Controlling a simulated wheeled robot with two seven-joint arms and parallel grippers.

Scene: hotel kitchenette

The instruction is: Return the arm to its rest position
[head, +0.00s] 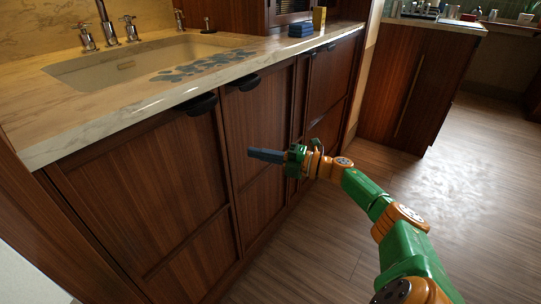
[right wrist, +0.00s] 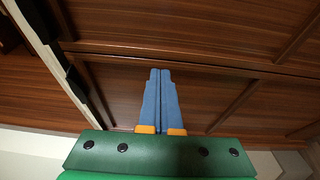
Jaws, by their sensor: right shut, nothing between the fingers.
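My right arm is green and orange and reaches in from the lower right in the head view. Its right gripper (head: 265,155) points left, in front of the brown cabinet doors below the counter. In the right wrist view the two blue fingers of the right gripper (right wrist: 160,75) lie together, shut and empty. Wooden cabinet panels (right wrist: 215,95) fill the view beyond the fingers. I cannot tell the exact gap between the fingertips and the doors. My left gripper does not show in either view.
The stone counter (head: 100,128) holds a sink (head: 100,70) with metal taps. Black handles (head: 199,103) stick out along the cabinet top. A blue stack (head: 301,30) and a yellow box (head: 319,17) stand on the counter. Open wooden floor (head: 470,190) lies to the right.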

